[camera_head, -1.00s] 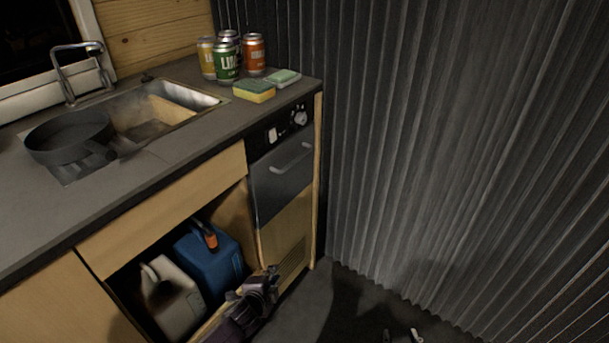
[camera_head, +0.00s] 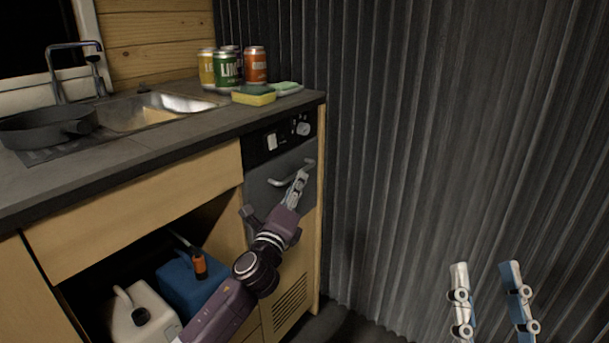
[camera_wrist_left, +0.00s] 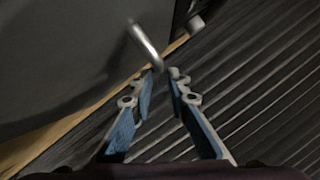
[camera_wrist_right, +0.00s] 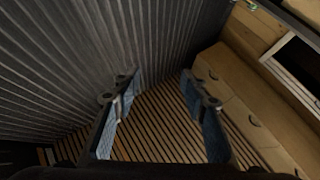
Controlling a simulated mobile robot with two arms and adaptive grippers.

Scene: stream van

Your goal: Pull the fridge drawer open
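The fridge drawer (camera_head: 267,191) is a dark grey front below the control panel, and it looks shut. Its silver bar handle (camera_head: 284,180) runs across the front. My left gripper (camera_head: 302,175) is at the right end of this handle. In the left wrist view the handle (camera_wrist_left: 144,42) lies just ahead of the left fingertips (camera_wrist_left: 160,75), which stand a narrow gap apart. I cannot tell whether they touch the bar. My right gripper (camera_head: 487,266) is open and empty, away from the drawer; its spread fingers (camera_wrist_right: 159,78) also show in the right wrist view.
A corrugated dark wall (camera_head: 420,130) stands close to the right of the cabinet. Several cans (camera_head: 226,69) and a sponge (camera_head: 254,95) are on the counter above. A blue canister (camera_head: 190,288) and a white canister (camera_head: 140,317) stand in the open compartment at left.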

